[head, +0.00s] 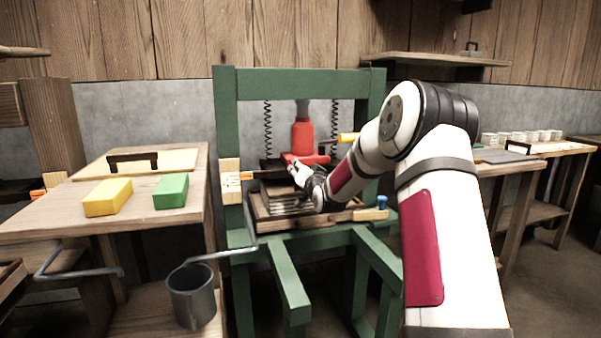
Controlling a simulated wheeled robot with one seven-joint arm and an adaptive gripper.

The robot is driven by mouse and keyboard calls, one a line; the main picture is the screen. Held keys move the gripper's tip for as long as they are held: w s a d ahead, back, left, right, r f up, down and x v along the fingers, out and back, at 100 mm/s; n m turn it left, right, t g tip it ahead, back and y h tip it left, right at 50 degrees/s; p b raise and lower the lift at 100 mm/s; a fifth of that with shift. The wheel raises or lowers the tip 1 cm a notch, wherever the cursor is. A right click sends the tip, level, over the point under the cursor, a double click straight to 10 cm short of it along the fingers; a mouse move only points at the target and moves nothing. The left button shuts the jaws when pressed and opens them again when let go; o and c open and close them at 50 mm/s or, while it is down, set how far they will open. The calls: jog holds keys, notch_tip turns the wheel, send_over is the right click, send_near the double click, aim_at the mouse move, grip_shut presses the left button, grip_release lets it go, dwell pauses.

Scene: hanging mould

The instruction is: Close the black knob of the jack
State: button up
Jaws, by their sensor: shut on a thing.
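The red jack (302,137) stands upright in the middle of the green press frame (226,130), with its red base above a stack of wooden mould parts (272,212). My gripper (294,168) is at the front of the jack's base. It is shut on a small part there, which looks to be the black knob. The knob itself is hidden by my fingers and too small to make out.
Black springs (268,117) hang on both sides of the jack. On the left table (40,219) lie a yellow block (108,197) and a green block (171,191). A grey mug (193,298) is below. A shelf (440,59) is at the upper right.

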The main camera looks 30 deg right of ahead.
jog(key=m, duration=0.6)
jog(key=shift+d+m, duration=0.15)
jog(key=shift+m, duration=0.15)
jog(key=m, duration=0.4)
jog(key=shift+f+m, duration=0.1)
jog(key=shift+m, duration=0.3)
jog(key=o, duration=1.2)
jog(key=v, duration=1.2)
